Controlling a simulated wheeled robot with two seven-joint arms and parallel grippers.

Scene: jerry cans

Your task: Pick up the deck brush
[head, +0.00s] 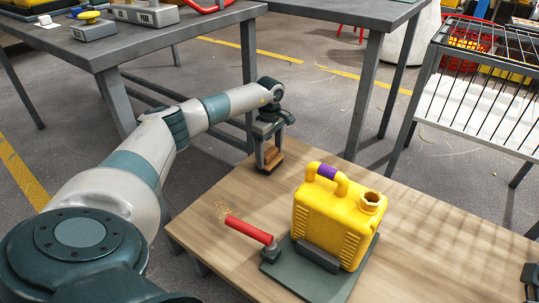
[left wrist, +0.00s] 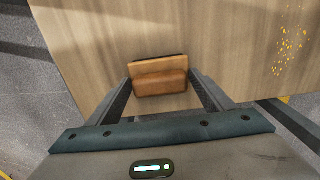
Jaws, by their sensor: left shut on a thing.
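The deck brush (head: 271,159) is a small orange-brown block near the far left corner of the wooden table. My left gripper (head: 268,157) points down and is shut on it. In the left wrist view the brush (left wrist: 160,82) sits between the two fingers (left wrist: 162,92), with a darker strip along its far edge. I cannot tell whether it touches the table top. A dark part cut off at the right edge of the head view may belong to my right arm; its jaws do not show.
On the wooden table (head: 212,238), a yellow jerry can (head: 328,220) stands on a dark green base, with a red-handled clamp lever (head: 248,229) beside it. Sawdust lies near the left edge. A grey bench (head: 205,38) and a wire rack (head: 485,95) stand behind. The table's right part looks clear.

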